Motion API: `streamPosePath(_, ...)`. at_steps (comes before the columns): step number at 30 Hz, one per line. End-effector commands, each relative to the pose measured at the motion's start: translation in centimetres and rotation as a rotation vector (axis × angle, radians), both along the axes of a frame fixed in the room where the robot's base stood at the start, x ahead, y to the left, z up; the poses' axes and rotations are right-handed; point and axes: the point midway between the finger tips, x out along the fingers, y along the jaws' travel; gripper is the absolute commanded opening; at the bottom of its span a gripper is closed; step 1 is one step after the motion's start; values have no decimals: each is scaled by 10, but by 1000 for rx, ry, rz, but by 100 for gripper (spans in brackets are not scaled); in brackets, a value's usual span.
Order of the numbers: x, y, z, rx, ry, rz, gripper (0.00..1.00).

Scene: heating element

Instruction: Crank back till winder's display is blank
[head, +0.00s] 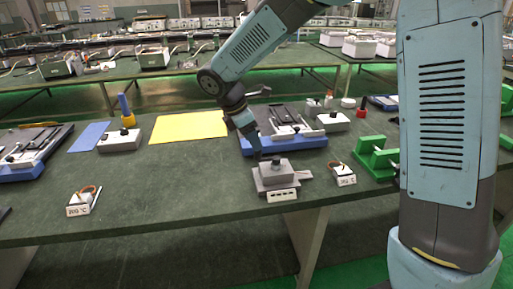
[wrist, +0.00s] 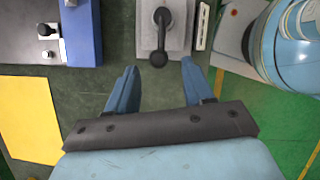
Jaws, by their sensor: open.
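The winder (head: 277,173) is a grey block near the front edge of the table, with a dark knob on top. In the wrist view, the winder (wrist: 146,28) shows a dark crank (wrist: 161,30) ending in a round black knob. A white strip with dark marks, apparently its display (head: 283,196), is at its front; it also shows in the wrist view (wrist: 202,27). I cannot read the marks. My gripper (wrist: 158,72) is open and empty. Its blue fingers point toward the winder, on either side of the knob's line and apart from it.
A blue-based device (head: 285,147) stands just behind the winder. A small unit with a temperature label (head: 345,180) and green clamps (head: 376,158) are to the right. A yellow sheet (head: 188,126) lies left.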

Motion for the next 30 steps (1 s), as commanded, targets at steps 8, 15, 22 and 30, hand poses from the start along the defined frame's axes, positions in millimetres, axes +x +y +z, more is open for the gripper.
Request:
streamPosePath(8,-9,19,50,3,-3,2,52)
streamPosePath(15,-14,28,72,1,-1,-1,52)
streamPosePath(22,-15,29,76,0,1,0,52)
streamPosePath(30,-15,24,79,4,-7,-17,52)
